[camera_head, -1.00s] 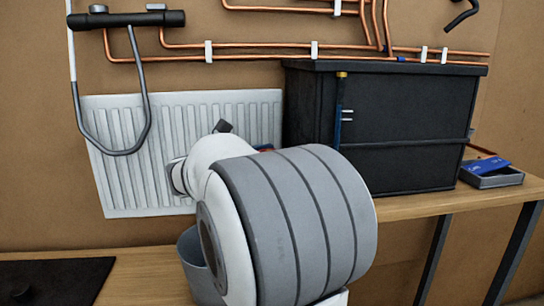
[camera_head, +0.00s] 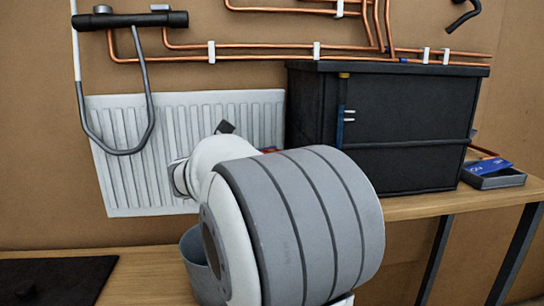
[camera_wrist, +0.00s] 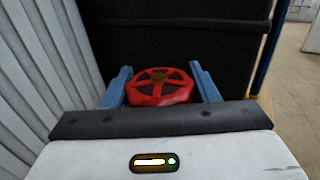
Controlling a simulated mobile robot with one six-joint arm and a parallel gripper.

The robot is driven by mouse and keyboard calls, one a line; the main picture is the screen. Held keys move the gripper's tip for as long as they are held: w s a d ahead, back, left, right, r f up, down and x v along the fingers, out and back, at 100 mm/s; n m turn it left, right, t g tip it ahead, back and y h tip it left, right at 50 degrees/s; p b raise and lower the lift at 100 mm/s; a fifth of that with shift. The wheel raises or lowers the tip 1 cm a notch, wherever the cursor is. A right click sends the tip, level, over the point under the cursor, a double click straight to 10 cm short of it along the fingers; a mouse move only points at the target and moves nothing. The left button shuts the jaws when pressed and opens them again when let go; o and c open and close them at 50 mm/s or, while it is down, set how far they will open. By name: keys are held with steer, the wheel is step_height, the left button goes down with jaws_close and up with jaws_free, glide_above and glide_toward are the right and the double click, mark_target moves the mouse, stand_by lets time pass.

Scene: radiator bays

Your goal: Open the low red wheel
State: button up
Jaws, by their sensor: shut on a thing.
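The red wheel (camera_wrist: 160,87) shows in the wrist view, a round spoked handwheel with a dark centre. My gripper (camera_wrist: 161,82) has its two blue fingers on the left and right sides of the wheel's rim, shut on it. In the head view my own arm hides the gripper and nearly all of the wheel; only a small red bit (camera_head: 268,150) shows beside the arm. What the wheel is mounted on is hidden below my gripper body.
A white ribbed radiator (camera_head: 150,140) stands left of the wheel. A large black box (camera_head: 410,125) stands close behind and to the right on the wooden bench (camera_head: 440,203). Copper pipes (camera_head: 270,47) run along the wall above. A small tray (camera_head: 495,181) sits at the right end.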

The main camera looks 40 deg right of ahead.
steer(key=shift+d+r+n+t, duration=0.15)
steer(key=shift+n+t, duration=0.95)
steer(key=shift+t, duration=0.7)
steer(key=n+t+b, duration=0.1)
steer(key=t, duration=0.1)
steer(key=n+t+y+b, duration=0.1)
steer(key=n+t, duration=0.1)
steer(key=shift+w+f+t+y+b, duration=0.2)
steer(key=shift+t+y+b, duration=0.1)
steer(key=shift+t, duration=0.1)
steer(key=n+t+y+b, duration=0.2)
steer(key=t+b, duration=0.1)
steer(key=shift+w+n, duration=0.25)
steer(key=shift+n, duration=0.15)
steer(key=shift+n+t+y+b, duration=0.3)
steer(key=shift+t+b, duration=0.2)
steer(key=shift+t, duration=0.1)
steer(key=shift+w+r, duration=0.1)
steer(key=shift+r, duration=0.05)
steer(key=o, duration=1)
steer(key=shift+w, duration=0.1)
